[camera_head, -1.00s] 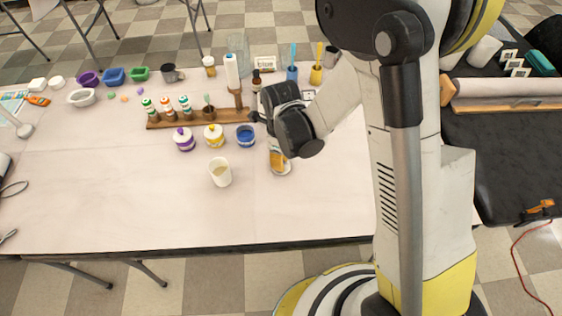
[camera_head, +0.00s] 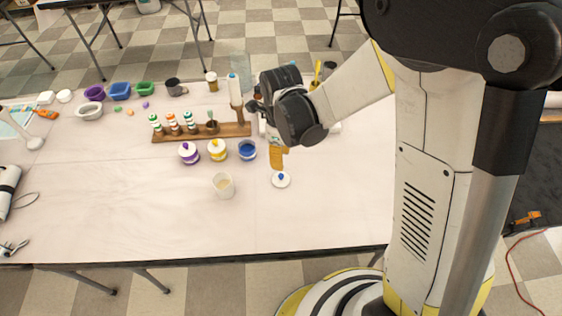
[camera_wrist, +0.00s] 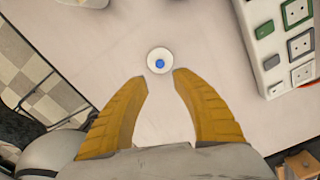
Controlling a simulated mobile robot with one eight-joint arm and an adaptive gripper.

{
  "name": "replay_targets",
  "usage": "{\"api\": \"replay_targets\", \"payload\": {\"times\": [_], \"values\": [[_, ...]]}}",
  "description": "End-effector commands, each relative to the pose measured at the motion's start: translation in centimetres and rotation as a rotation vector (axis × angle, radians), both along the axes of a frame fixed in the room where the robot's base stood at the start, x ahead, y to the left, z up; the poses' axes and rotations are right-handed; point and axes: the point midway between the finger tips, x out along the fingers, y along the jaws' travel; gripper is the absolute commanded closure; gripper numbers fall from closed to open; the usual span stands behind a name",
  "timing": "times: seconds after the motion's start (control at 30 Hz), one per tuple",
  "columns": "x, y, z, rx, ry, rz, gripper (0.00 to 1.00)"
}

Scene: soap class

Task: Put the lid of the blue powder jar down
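The lid of the blue powder jar, white with a blue knob (camera_head: 281,180), lies knob up on the table in front of my gripper. It also shows in the wrist view (camera_wrist: 159,60), just beyond my fingertips. My gripper (camera_head: 278,161) points down, its orange fingers parted with nothing between them in the wrist view (camera_wrist: 160,79). The blue powder jar (camera_head: 247,151) stands uncovered to the left of my gripper, with blue powder visible inside.
A purple-knobbed jar (camera_head: 189,153) and a yellow-knobbed jar (camera_head: 217,150) stand lidded left of the blue jar. A beaker (camera_head: 223,186) stands left of the lid. A wooden rack (camera_head: 185,135) holds small bottles behind. The front of the table is clear.

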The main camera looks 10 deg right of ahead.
Motion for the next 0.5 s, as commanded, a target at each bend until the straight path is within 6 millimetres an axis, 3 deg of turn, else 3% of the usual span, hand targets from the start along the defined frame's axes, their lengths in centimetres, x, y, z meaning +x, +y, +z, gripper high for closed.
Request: {"api": "replay_targets", "payload": {"times": [0.1,0.37,0.5], "values": [[0.0,0.0,1.6,0.0,0.0,0.0,0.68],[-0.1,-0.4,2.8,0.003,-0.012,0.039,0.68],[-0.5,-2.1,6.4,0.01,-0.081,0.252,0.68]]}}
